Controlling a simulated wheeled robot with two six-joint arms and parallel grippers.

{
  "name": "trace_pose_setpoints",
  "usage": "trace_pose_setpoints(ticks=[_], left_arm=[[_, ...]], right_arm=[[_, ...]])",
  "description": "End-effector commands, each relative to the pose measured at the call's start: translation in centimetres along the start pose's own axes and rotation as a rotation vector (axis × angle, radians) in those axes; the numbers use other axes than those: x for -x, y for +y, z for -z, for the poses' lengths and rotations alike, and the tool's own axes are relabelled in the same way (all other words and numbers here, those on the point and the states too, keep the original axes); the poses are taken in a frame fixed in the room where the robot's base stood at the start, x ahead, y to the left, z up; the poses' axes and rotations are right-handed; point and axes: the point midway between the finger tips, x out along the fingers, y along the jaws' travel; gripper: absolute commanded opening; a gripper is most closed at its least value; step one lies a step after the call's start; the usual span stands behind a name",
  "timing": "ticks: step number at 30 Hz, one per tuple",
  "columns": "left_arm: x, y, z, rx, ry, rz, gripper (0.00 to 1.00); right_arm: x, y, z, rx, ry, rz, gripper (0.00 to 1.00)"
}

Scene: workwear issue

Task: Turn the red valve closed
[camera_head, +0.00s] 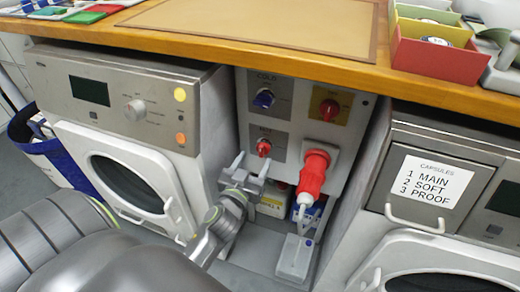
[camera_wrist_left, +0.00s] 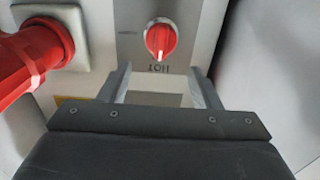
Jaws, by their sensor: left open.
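A red valve knob (camera_head: 264,147) sits on a grey plate on the panel between the washers, below a blue knob. The same red knob shows in the left wrist view (camera_wrist_left: 160,40), with a white line along it and an upside-down HOT label beneath. My left gripper (camera_head: 252,165) is open and empty, just in front of and below the red knob. In the left wrist view its two fingers (camera_wrist_left: 160,82) point toward the panel, apart from the knob, which lies ahead of the gap between them. My right gripper does not show.
A blue knob (camera_head: 264,98) marked COLD is above. A red knob on a yellow plate (camera_head: 329,109) and a big red plug (camera_head: 314,173) are at the right. Washers (camera_head: 125,185) flank the recess, and the wooden counter (camera_head: 170,35) overhangs it.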

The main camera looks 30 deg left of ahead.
Motion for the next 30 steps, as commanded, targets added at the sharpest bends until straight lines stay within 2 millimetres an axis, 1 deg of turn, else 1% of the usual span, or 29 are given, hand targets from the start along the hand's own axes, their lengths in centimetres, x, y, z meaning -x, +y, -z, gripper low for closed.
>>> trace_pose_setpoints(ticks=[1,3,9,14,22,23,30], left_arm=[[-1.0,0.0,0.0,-0.001,0.002,-0.002,0.57],[-2.2,0.0,0.0,0.0,0.002,-0.002,0.57],[-4.6,0.0,0.0,0.001,0.0,-0.001,0.57],[-5.4,0.0,0.0,0.002,0.0,0.0,0.57],[-5.5,0.0,0.0,0.001,-0.001,0.0,0.57],[-5.5,0.0,0.0,0.001,-0.001,0.0,0.56],[-5.5,0.0,0.0,0.001,-0.001,0.0,0.25]], right_arm=[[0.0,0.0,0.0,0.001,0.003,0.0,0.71],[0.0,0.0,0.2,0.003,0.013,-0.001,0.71],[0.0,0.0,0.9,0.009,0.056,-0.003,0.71],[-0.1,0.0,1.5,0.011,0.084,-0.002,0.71],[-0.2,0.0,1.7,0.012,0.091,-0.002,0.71],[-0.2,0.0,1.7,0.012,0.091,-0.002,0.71],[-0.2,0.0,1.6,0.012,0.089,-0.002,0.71]])
